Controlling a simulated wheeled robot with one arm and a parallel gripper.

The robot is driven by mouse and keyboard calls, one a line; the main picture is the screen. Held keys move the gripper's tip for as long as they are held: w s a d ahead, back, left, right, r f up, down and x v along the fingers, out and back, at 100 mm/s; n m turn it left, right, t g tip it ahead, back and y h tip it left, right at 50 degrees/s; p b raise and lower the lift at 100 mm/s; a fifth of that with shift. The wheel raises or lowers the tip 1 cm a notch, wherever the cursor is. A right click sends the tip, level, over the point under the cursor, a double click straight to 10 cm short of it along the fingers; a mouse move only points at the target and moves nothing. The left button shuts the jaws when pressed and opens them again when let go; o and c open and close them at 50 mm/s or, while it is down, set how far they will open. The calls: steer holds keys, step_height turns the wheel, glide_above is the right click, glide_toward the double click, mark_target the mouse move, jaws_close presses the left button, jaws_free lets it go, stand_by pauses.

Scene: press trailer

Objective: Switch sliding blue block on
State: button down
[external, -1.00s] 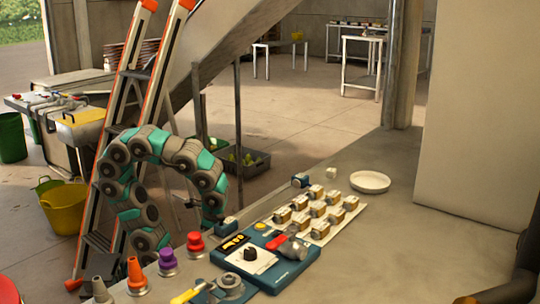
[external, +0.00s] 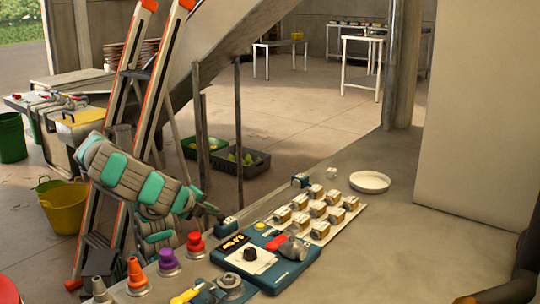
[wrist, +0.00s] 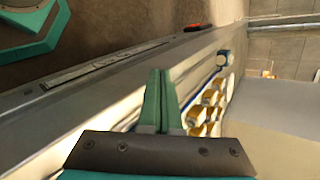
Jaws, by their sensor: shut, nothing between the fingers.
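Two small blue blocks with pale parts sit on the grey counter (external: 395,215) in the external view. One block (external: 228,226) is at the near end beside the blue control panel (external: 290,273). The other block (external: 300,180) is farther back, by the rows of wooden-looking blocks. I cannot tell which one slides or its switch state. My gripper (external: 214,210) is just above and left of the near block, apparently apart from it. In the wrist view my gripper (wrist: 160,100) has its green fingers together and empty; a blue block (wrist: 224,58) shows ahead to the right.
Several white-and-tan blocks (external: 318,209) stand on a pale board. Red (external: 195,241), purple (external: 168,257) and orange (external: 136,270) pieces line the near edge.

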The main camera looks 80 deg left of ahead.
steer(key=s+d+r+m+t+h+b, duration=0.1)
steer(key=s+d+r+t, duration=0.1)
steer(key=s+d+t, duration=0.2)
steer(key=s+d+r+m+t+h+b, duration=0.1)
steer(key=s+d+r+t+h, duration=0.1)
steer(key=s+d, duration=0.6)
steer(key=s+r+t, duration=0.1)
steer(key=s+t, duration=0.1)
steer(key=shift+s+d+m+t, duration=0.2)
steer(key=shift+s+m+t, duration=0.1)
steer(key=shift+m, duration=0.1)
steer(key=shift+w+r, duration=0.1)
glide_toward(226, 222)
steer(key=w, duration=0.2)
steer(key=w+r, duration=0.1)
steer(key=w, duration=0.1)
steer(key=shift+a+r, duration=0.1)
steer(key=shift+a, duration=0.3)
steer(key=shift+w+a+b, duration=0.65)
steer(key=shift+w+a, duration=1.05)
